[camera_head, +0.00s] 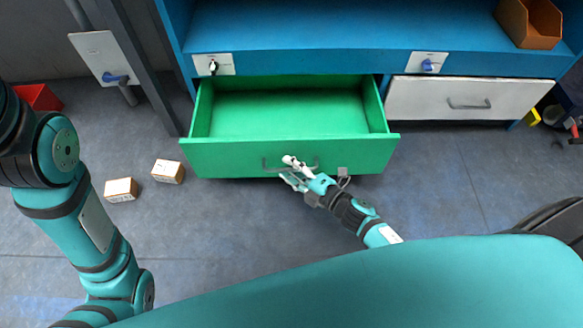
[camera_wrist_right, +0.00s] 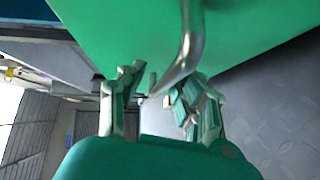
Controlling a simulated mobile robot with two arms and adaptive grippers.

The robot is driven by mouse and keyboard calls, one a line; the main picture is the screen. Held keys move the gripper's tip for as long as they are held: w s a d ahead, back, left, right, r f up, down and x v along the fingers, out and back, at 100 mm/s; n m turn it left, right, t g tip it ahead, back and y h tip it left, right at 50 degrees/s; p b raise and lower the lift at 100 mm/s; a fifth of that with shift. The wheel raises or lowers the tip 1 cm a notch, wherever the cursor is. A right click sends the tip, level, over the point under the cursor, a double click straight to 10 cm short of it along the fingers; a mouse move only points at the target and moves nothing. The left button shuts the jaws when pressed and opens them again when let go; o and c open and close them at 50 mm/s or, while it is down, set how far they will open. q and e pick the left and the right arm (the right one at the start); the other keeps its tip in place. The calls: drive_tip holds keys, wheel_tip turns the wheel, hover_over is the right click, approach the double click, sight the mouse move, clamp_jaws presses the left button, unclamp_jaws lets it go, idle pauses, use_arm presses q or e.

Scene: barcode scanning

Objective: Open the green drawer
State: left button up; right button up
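The green drawer (camera_head: 290,157) is pulled well out of the blue cabinet, and its empty inside shows in the head view. Its grey metal handle (camera_head: 272,168) is on the front panel. My right gripper (camera_head: 290,171) is at the handle. In the right wrist view, the handle (camera_wrist_right: 183,60) reaches between the two fingers (camera_wrist_right: 158,100), which stand apart with a gap around it. Firm contact is not clear. My left arm is at the left of the head view, with its gripper out of sight.
The blue cabinet (camera_head: 310,38) has a closed white drawer (camera_head: 465,98) at right and an orange bin (camera_head: 530,22) on top. Two small boxes (camera_head: 168,171) (camera_head: 121,189) lie on the floor at left. A red bin (camera_head: 38,97) stands farther left. Floor right of the drawer is clear.

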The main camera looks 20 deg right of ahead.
drive_tip(key=shift+s+f, duration=0.1)
drive_tip(key=shift+f, duration=0.05)
drive_tip(key=shift+s+d, duration=0.2)
drive_tip(key=shift+s, duration=0.05)
drive_tip(key=v, duration=1.1)
drive_tip(key=shift+s, duration=0.1)
